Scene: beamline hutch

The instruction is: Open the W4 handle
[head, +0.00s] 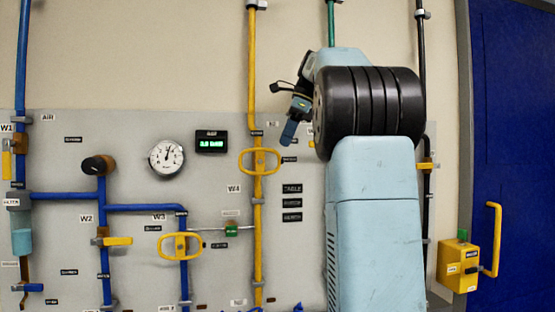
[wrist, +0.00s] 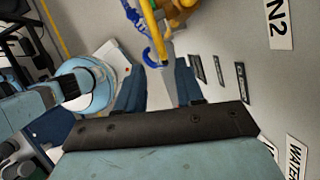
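The W4 label (head: 234,188) is on the grey panel, just left of a yellow vertical pipe. The yellow oval handle (head: 245,160) on that pipe, above and right of the label, appears to be the W4 handle. My gripper (head: 288,138) is up and right of this handle, apart from it in the picture; its depth from the panel is unclear. In the wrist view my gripper's two blue fingers (wrist: 159,88) stand apart with nothing held between them. A yellow bar (wrist: 150,18) shows beyond the fingertips; I cannot tell if it is the W4 handle.
A similar yellow oval handle (head: 165,246) sits by W3, lower left. A gauge (head: 166,158) and green display (head: 211,142) are left of the yellow pipe. A blue door (head: 512,120) and yellow box (head: 459,266) are at right. My arm hides the panel's right part.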

